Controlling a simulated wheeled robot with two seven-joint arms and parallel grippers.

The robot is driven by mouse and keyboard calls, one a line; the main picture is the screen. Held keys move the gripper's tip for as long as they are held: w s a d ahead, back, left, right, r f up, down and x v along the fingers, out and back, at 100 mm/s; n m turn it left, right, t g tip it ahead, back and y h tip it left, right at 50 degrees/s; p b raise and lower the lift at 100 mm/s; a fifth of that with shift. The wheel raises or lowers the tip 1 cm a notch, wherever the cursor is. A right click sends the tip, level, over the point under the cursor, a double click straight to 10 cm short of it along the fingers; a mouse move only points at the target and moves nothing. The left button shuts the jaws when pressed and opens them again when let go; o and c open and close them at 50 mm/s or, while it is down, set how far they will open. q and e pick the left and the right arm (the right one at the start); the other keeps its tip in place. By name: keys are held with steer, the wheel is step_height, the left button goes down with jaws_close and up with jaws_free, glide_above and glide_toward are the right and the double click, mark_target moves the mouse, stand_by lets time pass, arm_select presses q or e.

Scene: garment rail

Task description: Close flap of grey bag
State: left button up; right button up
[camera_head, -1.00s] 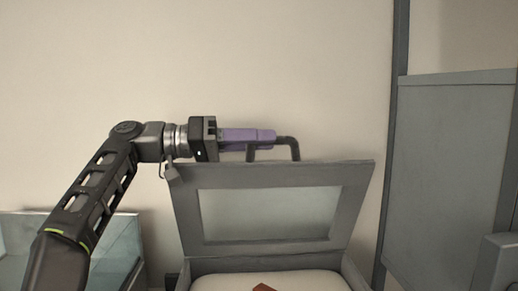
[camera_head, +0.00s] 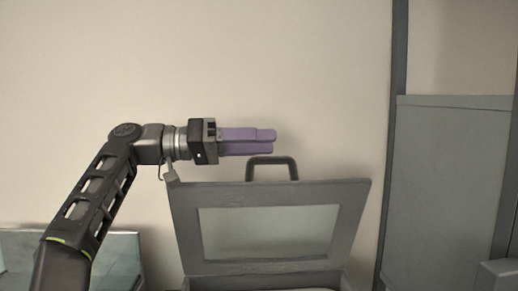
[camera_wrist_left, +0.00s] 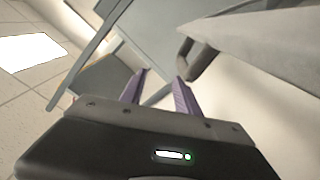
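The grey bag's flap (camera_head: 350,225) stands raised in the head view, a stiff grey frame around a pale window. A dark handle (camera_head: 271,160) sticks up from its top edge. The bag's body (camera_head: 250,268) is mostly cut off below. My left gripper (camera_head: 275,141), with purple fingers, is just above the handle, pointing right, and appears clear of it. In the left wrist view its fingers (camera_wrist_left: 160,83) are apart with nothing between them. A dark handle (camera_wrist_left: 200,60) shows beyond the right finger there. My right gripper is not in view.
A clear-walled bin (camera_head: 115,262) stands at lower left, behind my left arm. A grey panel (camera_head: 445,190) and a dark upright post (camera_head: 390,150) stand on the right.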

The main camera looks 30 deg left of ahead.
arm_select(q)
step_height(320, 180, up, 6)
steer(key=p, duration=0.4)
stand_by(0.4)
